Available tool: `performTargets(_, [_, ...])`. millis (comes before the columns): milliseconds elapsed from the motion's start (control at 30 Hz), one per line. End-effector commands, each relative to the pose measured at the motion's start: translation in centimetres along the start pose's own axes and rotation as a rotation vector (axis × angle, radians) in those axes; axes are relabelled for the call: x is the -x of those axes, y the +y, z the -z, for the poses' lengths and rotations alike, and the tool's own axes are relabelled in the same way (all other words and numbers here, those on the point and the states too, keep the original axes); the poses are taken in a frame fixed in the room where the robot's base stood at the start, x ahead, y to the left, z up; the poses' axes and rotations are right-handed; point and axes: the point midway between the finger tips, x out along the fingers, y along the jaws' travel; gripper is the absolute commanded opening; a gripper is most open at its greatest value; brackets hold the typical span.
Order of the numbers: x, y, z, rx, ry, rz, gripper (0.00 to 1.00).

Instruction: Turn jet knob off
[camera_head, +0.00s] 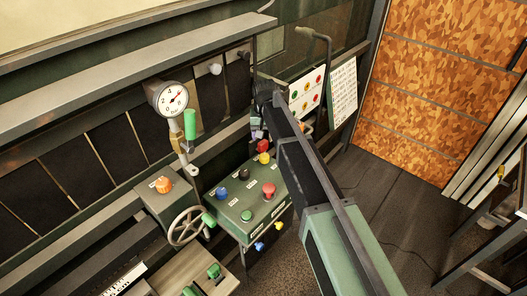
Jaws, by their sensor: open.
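A green control box (236,212) stands near the middle of the view. An orange knob (163,185) sits on a separate box to the left. The labels are too small to read, so I cannot tell which is the jet knob. My gripper (258,128), dark and small, is behind the control box, near a red and yellow knob (263,147). It is open and partly hidden by my arm; I see nothing in it.
A pressure gauge (171,99) with a green handle (190,124) rises at the left. A handwheel (187,227) and green levers (214,271) are lower left. A bent pipe handle (315,35) and white sign boards (307,92) stand at the back.

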Motion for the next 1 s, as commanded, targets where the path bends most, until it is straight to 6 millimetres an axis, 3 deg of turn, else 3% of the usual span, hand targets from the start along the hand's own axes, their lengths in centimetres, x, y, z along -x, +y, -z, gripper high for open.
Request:
performTargets(167, [-1.2,0.0,0.0,0.002,0.0,0.0,0.65])
performTargets(600, [-10.5,0.0,0.0,0.004,0.0,0.0,0.65])
performTargets(933, [-10.8,0.0,0.1,0.004,0.0,0.0,0.65])
performTargets(1000, [-10.8,0.0,0.1,0.004,0.0,0.0,0.57])
